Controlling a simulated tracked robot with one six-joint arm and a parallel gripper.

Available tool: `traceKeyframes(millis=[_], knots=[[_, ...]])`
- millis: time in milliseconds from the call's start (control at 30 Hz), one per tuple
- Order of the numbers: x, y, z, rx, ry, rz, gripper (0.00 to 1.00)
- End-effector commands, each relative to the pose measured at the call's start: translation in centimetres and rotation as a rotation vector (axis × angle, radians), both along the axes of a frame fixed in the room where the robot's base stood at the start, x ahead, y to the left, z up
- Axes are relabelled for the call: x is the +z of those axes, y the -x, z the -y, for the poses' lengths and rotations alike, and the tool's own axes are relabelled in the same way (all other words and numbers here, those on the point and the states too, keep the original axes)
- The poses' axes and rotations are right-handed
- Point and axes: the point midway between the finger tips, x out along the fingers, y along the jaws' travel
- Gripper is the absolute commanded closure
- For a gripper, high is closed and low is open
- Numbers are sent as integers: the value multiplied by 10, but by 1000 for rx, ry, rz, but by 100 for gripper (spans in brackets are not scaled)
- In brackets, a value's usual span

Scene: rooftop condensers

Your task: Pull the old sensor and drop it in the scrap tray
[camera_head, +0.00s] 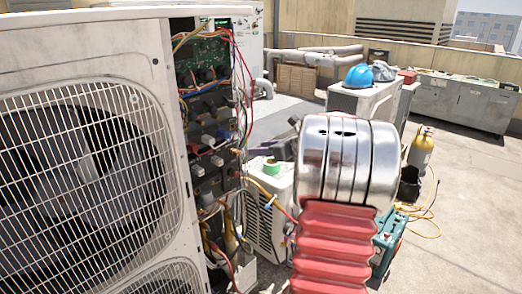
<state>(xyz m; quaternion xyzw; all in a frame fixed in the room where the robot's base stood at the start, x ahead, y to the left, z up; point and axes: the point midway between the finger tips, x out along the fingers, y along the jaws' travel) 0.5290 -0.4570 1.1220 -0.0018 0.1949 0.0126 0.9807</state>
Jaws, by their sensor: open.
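The open condenser unit (85,22) fills the left, with a large fan grille facing me. Its open service bay (210,110) shows a green circuit board (207,62), several connectors and loose coloured wires. I cannot pick out the old sensor among these parts. I cannot identify a scrap tray in this view. My arm, a silver ringed link above a red bellows, stands right of the bay and covers part of the scene. My gripper does not show.
A smaller white unit (266,226) stands behind the bay. A blue hard hat (359,76) rests on another unit (357,100). A yellow cylinder (420,148) with a yellow hose and a teal box (388,238) stand to the right. Open roof floor (480,220) lies at far right.

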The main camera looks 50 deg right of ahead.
Motion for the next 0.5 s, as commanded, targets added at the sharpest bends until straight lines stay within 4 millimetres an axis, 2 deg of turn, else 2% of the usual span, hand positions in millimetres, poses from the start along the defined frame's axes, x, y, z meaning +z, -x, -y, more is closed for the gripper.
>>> traceKeyframes(millis=[167,500], knots=[[-5,-13,-1,2,0,-1,59],[-23,-55,-2,3,1,-2,59]])
